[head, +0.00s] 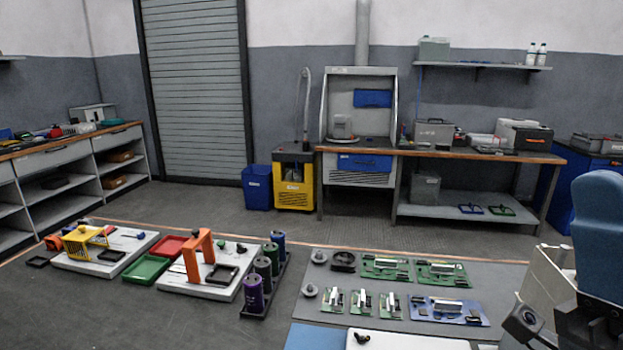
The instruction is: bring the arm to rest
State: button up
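My gripper's fingers do not show in this view. Blue, white and dark grey parts at the right edge look like my folded arm, but I cannot be sure which parts they are. A black rack (278,291) on the near dark surface holds upright cylinders: a purple one (254,293) in front, a dark green one (263,269) and others behind it. Nothing of a gripper shows near them.
White boards (222,288) with an orange arch (199,257) and a yellow frame (84,241) stand left. Green (147,269) and red (168,246) trays lie between. A grey mat (400,325) holds circuit boards (447,310) at right. A bench (470,154) stands behind.

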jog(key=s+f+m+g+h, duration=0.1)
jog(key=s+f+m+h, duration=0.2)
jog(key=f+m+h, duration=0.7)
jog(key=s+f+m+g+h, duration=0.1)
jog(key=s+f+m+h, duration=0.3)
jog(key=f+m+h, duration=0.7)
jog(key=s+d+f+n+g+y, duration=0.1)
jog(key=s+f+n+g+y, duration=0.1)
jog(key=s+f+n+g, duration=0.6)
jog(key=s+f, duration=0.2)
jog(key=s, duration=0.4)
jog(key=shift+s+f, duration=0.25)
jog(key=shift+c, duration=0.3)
